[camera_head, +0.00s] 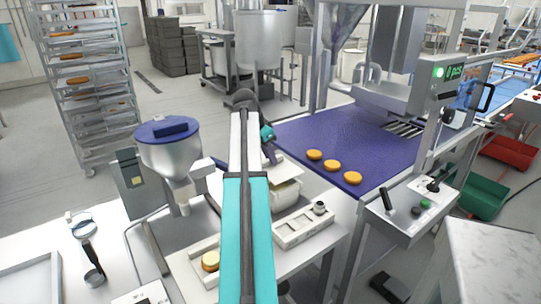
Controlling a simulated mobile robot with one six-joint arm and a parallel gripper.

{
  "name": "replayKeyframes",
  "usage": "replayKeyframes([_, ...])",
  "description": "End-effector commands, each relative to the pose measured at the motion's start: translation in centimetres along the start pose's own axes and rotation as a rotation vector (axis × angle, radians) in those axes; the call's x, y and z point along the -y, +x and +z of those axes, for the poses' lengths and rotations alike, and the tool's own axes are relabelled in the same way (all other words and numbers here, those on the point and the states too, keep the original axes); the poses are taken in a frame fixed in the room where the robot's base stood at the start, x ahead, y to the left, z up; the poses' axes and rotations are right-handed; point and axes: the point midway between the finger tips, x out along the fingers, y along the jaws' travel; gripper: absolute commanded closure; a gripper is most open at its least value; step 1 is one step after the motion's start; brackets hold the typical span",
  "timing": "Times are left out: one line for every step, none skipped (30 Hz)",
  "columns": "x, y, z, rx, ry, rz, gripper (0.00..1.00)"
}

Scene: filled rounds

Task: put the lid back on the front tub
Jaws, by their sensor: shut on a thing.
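My gripper (271,156) is at the end of my teal and grey arm, over the white bench near the picture's middle. It is shut on a pale flat lid (287,170), seen partly behind my arm. A cream tub (287,196) stands just below the lid, its left side hidden by my arm. The lid looks slightly tilted over the tub; I cannot tell whether they touch. The fingertips are small and partly hidden.
A steel hopper with a blue cover (168,138) stands left of my arm. A pale tray with slots (304,226) lies in front of the tub. The purple conveyor (360,135) behind carries several orange rounds (333,165). A control box (408,213) is at right.

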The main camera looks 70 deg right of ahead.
Motion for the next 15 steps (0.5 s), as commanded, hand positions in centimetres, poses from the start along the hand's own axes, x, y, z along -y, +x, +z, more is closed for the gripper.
replayKeyframes([0.0, 0.5, 0.2, 0.000, 0.000, 0.000, 1.00])
replayKeyframes([0.0, 0.7, 0.3, 0.000, 0.000, 0.000, 1.00])
replayKeyframes([0.0, 0.9, 0.4, 0.000, 0.000, 0.000, 1.00])
replayKeyframes([0.0, 1.0, 0.5, 0.000, 0.000, 0.000, 1.00])
replayKeyframes([0.0, 1.2, 0.5, 0.000, 0.000, 0.000, 1.00])
replayKeyframes([0.0, 1.3, 0.6, 0.000, 0.000, 0.000, 1.00])
replayKeyframes([0.0, 1.5, 0.6, 0.000, 0.000, 0.000, 1.00])
replayKeyframes([0.0, 1.6, 0.7, 0.000, 0.000, 0.000, 1.00])
replayKeyframes([0.0, 1.8, 0.8, 0.000, 0.000, 0.000, 1.00])
replayKeyframes([0.0, 2.0, 0.9, 0.000, 0.000, 0.000, 1.00])
replayKeyframes([0.0, 2.1, 0.9, 0.000, 0.000, 0.000, 1.00])
replayKeyframes([0.0, 2.3, 1.0, 0.000, 0.000, 0.000, 1.00])
replayKeyframes([0.0, 2.5, 1.1, 0.000, 0.000, 0.000, 1.00])
replayKeyframes([0.0, 2.6, 1.1, 0.000, 0.000, 0.000, 1.00])
replayKeyframes([0.0, 2.7, 1.2, 0.000, 0.000, 0.000, 1.00])
